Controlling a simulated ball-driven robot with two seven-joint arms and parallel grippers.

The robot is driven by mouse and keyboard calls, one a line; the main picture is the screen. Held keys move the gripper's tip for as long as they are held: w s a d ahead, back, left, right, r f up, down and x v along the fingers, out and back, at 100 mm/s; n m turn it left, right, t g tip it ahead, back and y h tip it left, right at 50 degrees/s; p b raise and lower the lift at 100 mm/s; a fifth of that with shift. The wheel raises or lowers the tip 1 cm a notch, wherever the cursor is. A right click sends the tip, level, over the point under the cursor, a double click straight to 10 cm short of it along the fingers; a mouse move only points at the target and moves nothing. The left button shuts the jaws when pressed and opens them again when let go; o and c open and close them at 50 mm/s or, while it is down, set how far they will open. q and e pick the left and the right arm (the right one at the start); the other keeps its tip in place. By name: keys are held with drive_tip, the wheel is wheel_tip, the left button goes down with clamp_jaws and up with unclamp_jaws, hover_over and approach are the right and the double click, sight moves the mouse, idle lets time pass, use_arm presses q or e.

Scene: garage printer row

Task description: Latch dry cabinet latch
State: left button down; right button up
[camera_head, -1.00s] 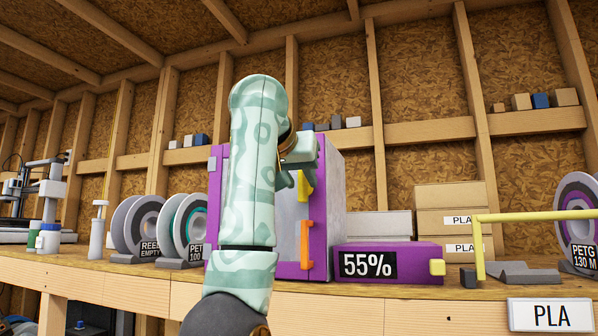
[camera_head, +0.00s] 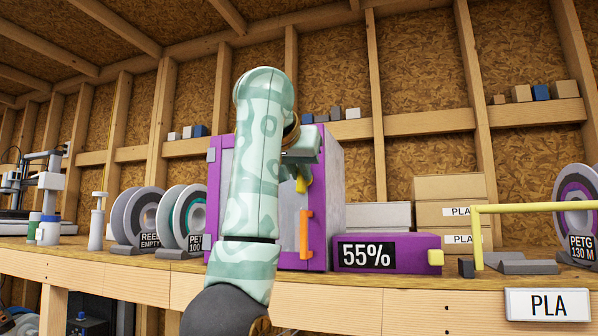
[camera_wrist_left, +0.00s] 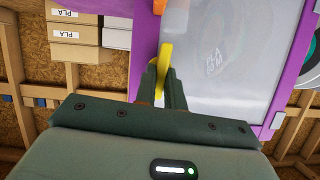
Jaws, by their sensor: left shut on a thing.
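The purple dry cabinet (camera_head: 337,200) stands on the bench, its pale door panel (camera_head: 288,222) partly hidden behind my left arm. It also shows in the left wrist view (camera_wrist_left: 292,90). The yellow latch (camera_head: 302,185) is at the upper part of the door edge, its top covered by my gripper. In the left wrist view the yellow latch (camera_wrist_left: 165,55) runs between my fingers. My left gripper (camera_wrist_left: 163,82) is shut on it; in the head view the gripper (camera_head: 293,172) reaches the latch from above. An orange handle (camera_head: 305,234) is below the latch. My right gripper is out of view.
A purple box reading 55% (camera_head: 390,252) with a yellow knob is right of the cabinet. Spools (camera_head: 183,220) stand close on its left. Cartons (camera_head: 452,189) are behind the box, and a yellow bar (camera_head: 530,207) stands farther right.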

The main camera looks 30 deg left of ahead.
use_arm(q)
drive_tip(key=m+y, duration=0.1)
drive_tip(key=m+y+b, duration=0.1)
drive_tip(key=m, duration=0.1)
drive_tip(key=shift+w+d+f, duration=0.1)
drive_tip(key=shift+d+f, duration=0.05)
drive_tip(key=shift+d, duration=0.15)
drive_tip(key=m+y+b, duration=0.1)
drive_tip(key=m+y, duration=0.1)
drive_tip(key=m, duration=0.1)
drive_tip(key=shift+d+f, duration=0.1)
drive_tip(key=shift+f, duration=0.05)
drive_tip(key=m+y, duration=0.1)
drive_tip(key=m+b, duration=0.1)
drive_tip(key=m, duration=0.1)
drive_tip(key=shift+d+f+t+y+b, duration=0.1)
drive_tip(key=shift+f+t+y+b, duration=0.1)
drive_tip(key=shift+t+y+b, duration=0.15)
drive_tip(key=shift+f+m+t+y+b, duration=0.1)
drive_tip(key=shift+m+t+y+b, duration=0.2)
drive_tip(key=shift+m, duration=0.65)
drive_tip(key=shift+f+m+t+y+b, duration=0.15)
drive_tip(key=shift+m+y, duration=0.1)
drive_tip(key=shift+m, duration=0.7)
drive_tip(key=shift+r, duration=0.1)
drive_tip(key=c, duration=1.5)
unclamp_jaws()
drive_tip(key=shift+w+d, duration=0.1)
